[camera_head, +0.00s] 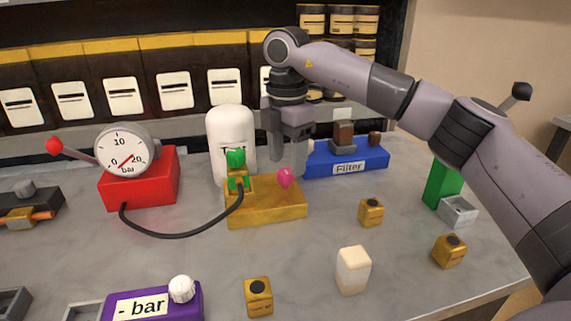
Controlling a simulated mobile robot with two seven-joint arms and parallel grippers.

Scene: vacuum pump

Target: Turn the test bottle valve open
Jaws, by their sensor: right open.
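A white bottle (231,130) stands upright at the back of a yellow block (266,208), left of the picture's middle. A green knob (236,158) sits on a brass fitting (238,181) in front of the bottle. A pink knob (285,178) stands on the right part of the yellow block. My right gripper (288,160) points down, open and empty. Its fingers appear to the right of the bottle and green knob, just above the pink knob. I cannot tell whether a finger touches the pink knob. My left gripper is not in view.
A black hose (180,235) links the brass fitting to a red gauge unit (140,180) on the left. A blue Filter block (347,160) stands behind right. A purple unit (150,305), a cream block (353,270) and small yellow blocks (371,212) lie in front.

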